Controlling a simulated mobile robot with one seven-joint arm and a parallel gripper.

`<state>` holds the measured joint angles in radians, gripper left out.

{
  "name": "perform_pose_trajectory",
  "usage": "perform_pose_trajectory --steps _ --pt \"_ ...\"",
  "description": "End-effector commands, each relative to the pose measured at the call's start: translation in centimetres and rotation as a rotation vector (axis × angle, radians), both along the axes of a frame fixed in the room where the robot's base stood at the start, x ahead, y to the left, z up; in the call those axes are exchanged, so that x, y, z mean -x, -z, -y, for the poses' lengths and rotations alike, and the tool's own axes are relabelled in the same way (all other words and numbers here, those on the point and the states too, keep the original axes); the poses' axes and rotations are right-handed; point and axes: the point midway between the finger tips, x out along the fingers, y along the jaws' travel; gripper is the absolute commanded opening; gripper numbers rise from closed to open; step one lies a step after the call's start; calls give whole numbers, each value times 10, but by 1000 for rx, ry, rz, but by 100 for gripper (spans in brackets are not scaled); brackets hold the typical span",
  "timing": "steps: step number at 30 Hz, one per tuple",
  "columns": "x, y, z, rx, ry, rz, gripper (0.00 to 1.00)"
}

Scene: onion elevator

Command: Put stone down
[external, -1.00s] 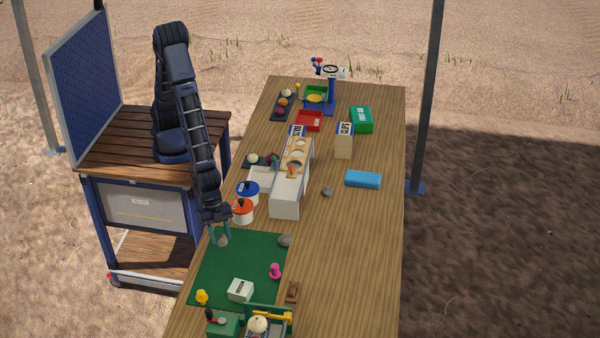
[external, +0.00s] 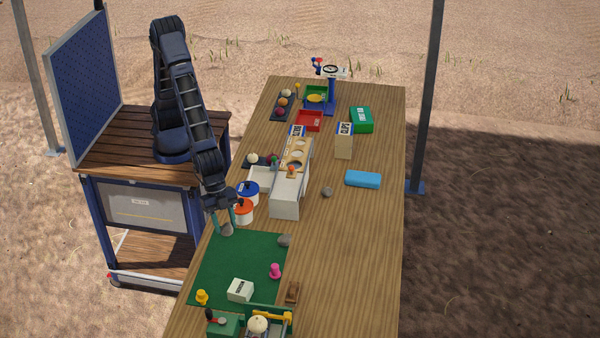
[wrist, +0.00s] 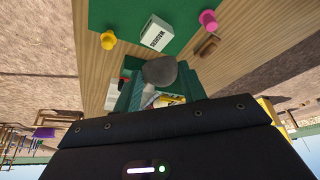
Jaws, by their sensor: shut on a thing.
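A grey stone (external: 227,230) is held between the fingers of my gripper (external: 226,221), at the far left corner of the green mat (external: 222,275). In the wrist view the stone (wrist: 160,71) sits between the two teal fingertips of my gripper (wrist: 158,82). I cannot tell whether the stone touches the surface or hangs just above it. A second grey stone (external: 285,240) lies at the mat's far right corner. A third stone (external: 327,192) lies on the bare wood further back.
An orange-lidded pot (external: 243,212) and a blue-lidded pot (external: 247,193) stand close beside my gripper. A white box (external: 240,290), a pink peg (external: 275,271) and a yellow peg (external: 202,297) are on the mat.

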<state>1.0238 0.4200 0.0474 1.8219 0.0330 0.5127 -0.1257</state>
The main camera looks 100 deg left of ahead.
Motion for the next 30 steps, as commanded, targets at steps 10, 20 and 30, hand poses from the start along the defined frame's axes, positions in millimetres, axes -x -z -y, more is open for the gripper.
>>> perform_pose_trajectory --steps 10,20,30 --pt "-42 -21 72 -5 -80 9 14" --pt "-46 13 81 -8 -91 10 14" --pt "-47 87 80 -8 -91 10 14"
